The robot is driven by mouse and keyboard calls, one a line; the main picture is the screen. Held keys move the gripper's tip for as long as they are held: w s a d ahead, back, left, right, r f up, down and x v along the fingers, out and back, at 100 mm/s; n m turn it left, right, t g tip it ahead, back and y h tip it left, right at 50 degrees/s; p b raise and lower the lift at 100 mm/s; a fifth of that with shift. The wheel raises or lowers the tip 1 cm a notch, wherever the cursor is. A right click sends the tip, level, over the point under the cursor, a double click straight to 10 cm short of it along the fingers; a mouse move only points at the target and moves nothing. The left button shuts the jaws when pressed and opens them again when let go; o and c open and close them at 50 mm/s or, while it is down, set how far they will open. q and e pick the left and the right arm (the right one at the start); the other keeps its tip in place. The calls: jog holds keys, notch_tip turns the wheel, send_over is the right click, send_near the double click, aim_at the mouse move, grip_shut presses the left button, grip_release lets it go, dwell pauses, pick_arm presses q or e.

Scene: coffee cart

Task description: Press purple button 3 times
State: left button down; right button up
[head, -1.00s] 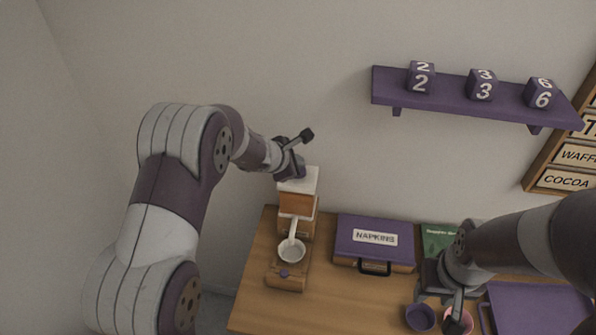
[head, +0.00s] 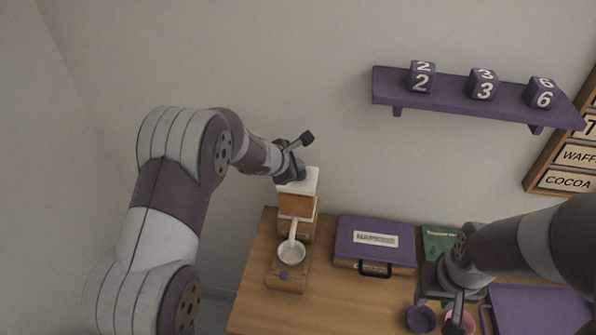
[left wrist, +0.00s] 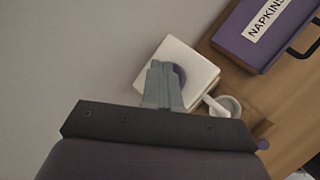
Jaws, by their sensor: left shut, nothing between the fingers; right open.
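A coffee grinder with a white top (head: 304,184) and a wooden body stands at the left end of the table. A round purple button (left wrist: 180,75) shows on its white top in the left wrist view, partly hidden behind my fingers. A second small purple round piece (head: 284,274) sits on the front of the grinder's base. My left gripper (head: 291,178) is shut and empty, right over the white top. I cannot tell whether its tips touch the button. My right gripper (head: 454,312) is open near a pink cup (head: 462,322), low over the table.
A purple napkin box (head: 350,229) lies right of the grinder. A white bowl (head: 291,254) sits at the grinder's front. A purple cup (head: 421,319), a green packet (head: 436,240) and a purple tray (head: 540,305) are further right. A purple shelf (head: 450,98) holds number cubes.

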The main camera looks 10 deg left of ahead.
pick_arm(q)
jog(key=shift+f+b, duration=0.45)
jog(key=shift+f, duration=0.05)
dwell(0.3)
jog(key=shift+r, duration=0.15)
jog(key=shift+r+p, duration=1)
jog(key=shift+r, duration=0.1)
notch_tip(320, 180, up, 5)
jog(key=p, duration=0.4)
jog(key=shift+r, duration=0.1)
dwell(2.1)
